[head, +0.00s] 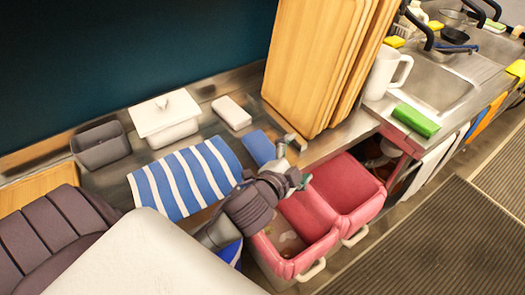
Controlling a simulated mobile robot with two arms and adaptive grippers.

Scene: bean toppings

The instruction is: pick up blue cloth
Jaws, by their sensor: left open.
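A plain blue cloth (258,147) lies flat on the steel counter, between a blue-and-white striped cloth (185,178) and the wooden boards. My left gripper (294,162) is open and empty at the counter's front edge, just to the right of and in front of the blue cloth. Part of the blue cloth's near side is close to the gripper, and I cannot tell whether they touch. My right gripper is not in view.
Tall wooden boards (318,65) stand behind the gripper. A white lidded box (166,120), a grey container (100,146) and a white block (232,112) line the back. Red bins (345,185) stand below the counter edge. A white pitcher (385,75) and green sponge (416,120) are right.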

